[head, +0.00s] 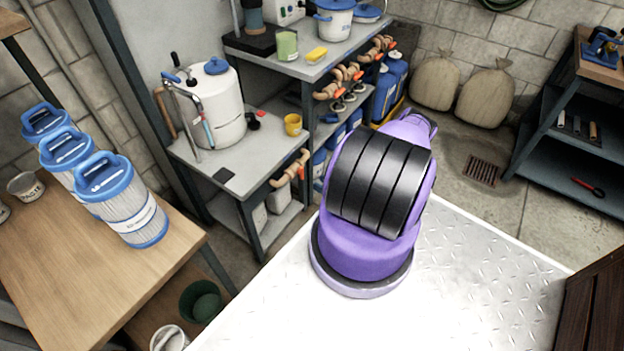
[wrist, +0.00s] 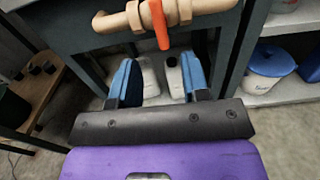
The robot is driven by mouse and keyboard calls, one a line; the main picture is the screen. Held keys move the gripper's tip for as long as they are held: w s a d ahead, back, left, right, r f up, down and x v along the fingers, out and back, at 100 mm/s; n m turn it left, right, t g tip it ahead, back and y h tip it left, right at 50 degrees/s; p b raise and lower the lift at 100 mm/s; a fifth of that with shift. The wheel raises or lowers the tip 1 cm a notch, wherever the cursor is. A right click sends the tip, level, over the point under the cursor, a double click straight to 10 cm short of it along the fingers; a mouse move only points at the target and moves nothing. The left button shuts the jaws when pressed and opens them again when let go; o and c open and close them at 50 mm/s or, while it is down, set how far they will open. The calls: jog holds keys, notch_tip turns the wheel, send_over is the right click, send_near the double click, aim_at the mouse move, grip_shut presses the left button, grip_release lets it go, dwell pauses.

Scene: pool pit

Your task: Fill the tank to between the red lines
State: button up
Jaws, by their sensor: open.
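The white tank (head: 222,112) with a blue lid stands on a grey bench at the upper left of the head view. A thin tube runs up its front with a bluish section and small red marks; the level is too small to read. A tan pipe (head: 287,172) with an orange handle (head: 305,155) sticks out below the bench's right edge. In the wrist view a tan pipe (wrist: 120,20) with an orange handle (wrist: 158,25) crosses the top. My gripper (wrist: 160,80) is open and empty, its blue-padded fingers below that handle and apart from it. The head view hides my fingers.
Filter cartridges (head: 125,205) stand on the wooden table (head: 50,270) at left.

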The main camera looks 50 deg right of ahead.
jog(key=shift+s+d, duration=0.1)
jog(key=shift+s, duration=0.95)
